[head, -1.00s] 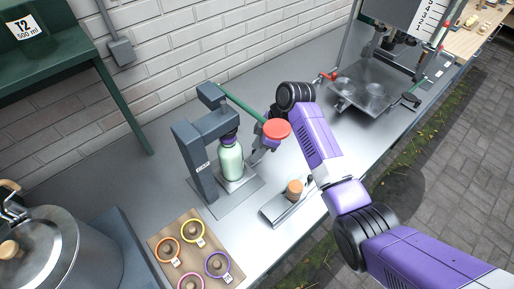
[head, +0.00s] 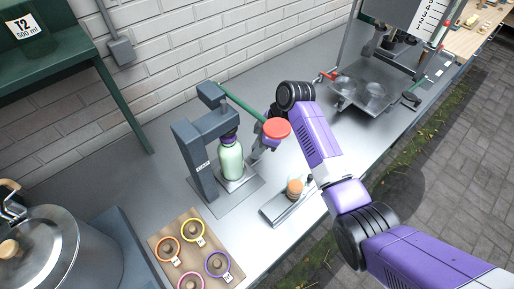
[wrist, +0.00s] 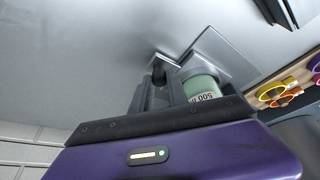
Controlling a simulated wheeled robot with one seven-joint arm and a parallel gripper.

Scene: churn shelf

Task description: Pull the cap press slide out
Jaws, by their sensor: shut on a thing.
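The cap press (head: 196,165) is a dark grey frame on the bench, with a green lever (head: 240,103) ending in a red knob (head: 277,128). A pale green bottle (head: 231,163) with a dark purple top stands upright under its head, on the light plate of the slide (head: 237,186). In the wrist view the bottle (wrist: 203,87) shows its 500 label beside my fingers. My gripper (head: 259,144) is right of the bottle, partly hidden by the red knob. In the wrist view my gripper (wrist: 163,80) is shut on the slide's end; the grip itself is mostly hidden.
A grey tray (head: 288,206) with an orange-brown cap stack (head: 295,187) lies in front. A board (head: 168,262) with several coloured rings is at front left, beside a steel pot (head: 40,250). A filling stand (head: 372,92) is at back right.

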